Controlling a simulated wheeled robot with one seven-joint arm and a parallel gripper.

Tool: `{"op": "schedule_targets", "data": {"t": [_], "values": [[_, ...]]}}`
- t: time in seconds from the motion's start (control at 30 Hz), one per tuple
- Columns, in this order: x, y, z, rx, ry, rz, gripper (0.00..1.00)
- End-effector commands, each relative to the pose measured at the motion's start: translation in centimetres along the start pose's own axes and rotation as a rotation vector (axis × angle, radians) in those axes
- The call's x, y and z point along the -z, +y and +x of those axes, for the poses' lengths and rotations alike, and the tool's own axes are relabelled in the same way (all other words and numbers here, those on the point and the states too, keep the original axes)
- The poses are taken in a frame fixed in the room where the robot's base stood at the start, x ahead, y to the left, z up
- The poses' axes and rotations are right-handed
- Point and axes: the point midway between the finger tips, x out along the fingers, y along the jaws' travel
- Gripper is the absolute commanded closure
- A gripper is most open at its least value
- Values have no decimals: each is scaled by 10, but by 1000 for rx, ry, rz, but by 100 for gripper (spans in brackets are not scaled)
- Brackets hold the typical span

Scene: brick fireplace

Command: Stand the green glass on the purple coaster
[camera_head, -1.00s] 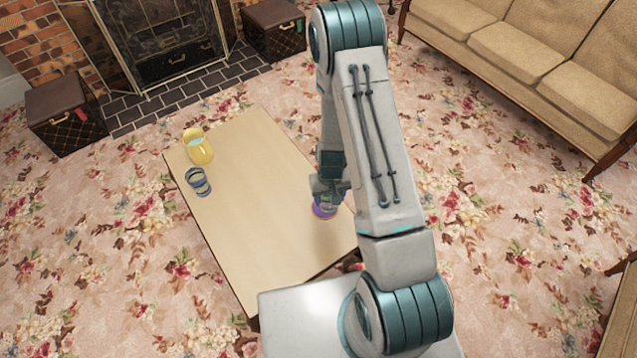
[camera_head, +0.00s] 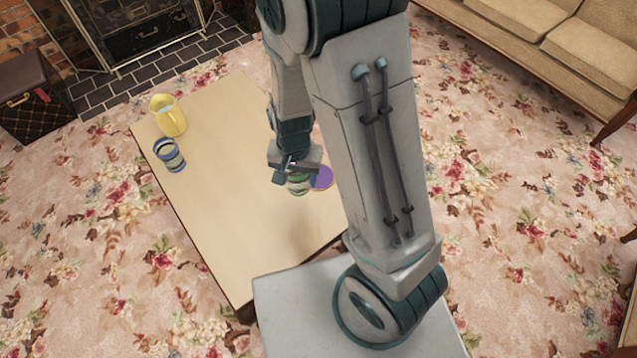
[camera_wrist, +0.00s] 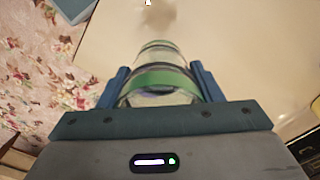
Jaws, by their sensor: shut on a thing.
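The green glass, clear with green bands, is between the fingers of my gripper (camera_head: 296,175). In the head view the green glass (camera_head: 298,187) shows just below the fingers, partly hidden by them. In the wrist view the glass (camera_wrist: 163,82) sits between the two blue fingers of my gripper (camera_wrist: 159,75). The purple coaster (camera_head: 323,178) lies on the table just right of the glass, partly covered by my gripper and arm. I cannot tell whether the glass touches the table or the coaster's edge. The coaster is not recognisable in the wrist view.
The middle of the wooden table (camera_head: 225,190) is clear. A beige sofa (camera_head: 520,30) stands at the upper right, and a dark trunk (camera_head: 35,100) at the left.

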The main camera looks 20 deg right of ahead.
Motion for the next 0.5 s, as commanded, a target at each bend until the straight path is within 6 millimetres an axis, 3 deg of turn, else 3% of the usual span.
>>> {"op": "schedule_targets", "data": {"t": [0.17, 0.5], "values": [[8, 4, 10, 1, -3, 21, 68], [80, 24, 56, 1, -3, 21, 68]]}}
